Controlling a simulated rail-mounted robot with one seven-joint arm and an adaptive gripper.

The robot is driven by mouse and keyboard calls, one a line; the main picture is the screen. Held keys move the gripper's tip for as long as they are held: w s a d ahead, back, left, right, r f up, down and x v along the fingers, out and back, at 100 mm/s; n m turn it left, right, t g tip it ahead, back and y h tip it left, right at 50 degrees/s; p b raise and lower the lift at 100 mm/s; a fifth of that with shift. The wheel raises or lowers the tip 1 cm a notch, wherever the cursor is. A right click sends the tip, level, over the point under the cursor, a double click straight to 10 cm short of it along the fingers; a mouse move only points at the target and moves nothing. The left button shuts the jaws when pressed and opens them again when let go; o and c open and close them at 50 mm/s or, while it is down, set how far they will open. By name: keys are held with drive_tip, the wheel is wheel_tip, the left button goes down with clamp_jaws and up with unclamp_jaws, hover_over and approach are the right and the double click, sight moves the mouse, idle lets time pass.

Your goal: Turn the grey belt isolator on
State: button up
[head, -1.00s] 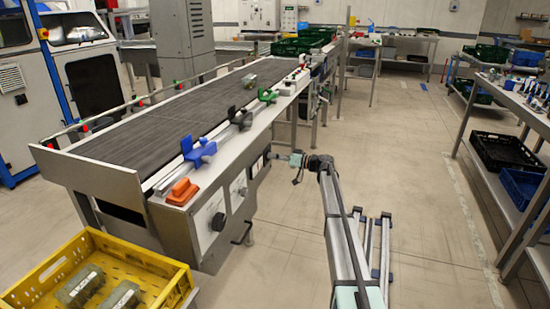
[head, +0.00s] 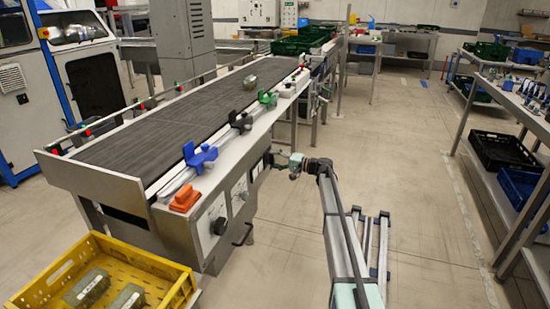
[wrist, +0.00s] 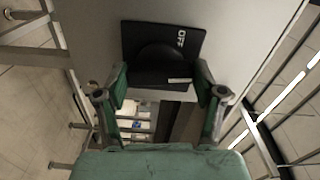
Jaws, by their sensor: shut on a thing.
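The isolator in the wrist view is a dark, near-black plate (wrist: 188,45) with a rounded dark knob (wrist: 155,58). White letters reading OFF show at its upper right, turned sideways, and a short pale mark shows on the knob's lower edge. My gripper (wrist: 162,84) has its two green-padded fingers on either side of the knob and is shut on it; the exact contact is hard to see. In the head view my gripper (head: 279,158) is at the conveyor's right side panel, and the isolator there is small and partly hidden.
The conveyor (head: 150,135) carries a small metallic part (head: 249,81). Its side panel also has a black rotary knob (head: 219,226). A yellow crate (head: 155,258) with grey blocks stands at lower left. Shelving (head: 520,100) is at right, with clear floor between.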

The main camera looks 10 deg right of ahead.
drive_tip(key=shift+m, duration=0.7)
drive_tip(key=shift+p, duration=0.35)
drive_tip(key=o, duration=1.1)
drive_tip(key=shift+a, duration=0.1)
drive_tip(key=shift+o, duration=0.2)
drive_tip(key=v, duration=1.2)
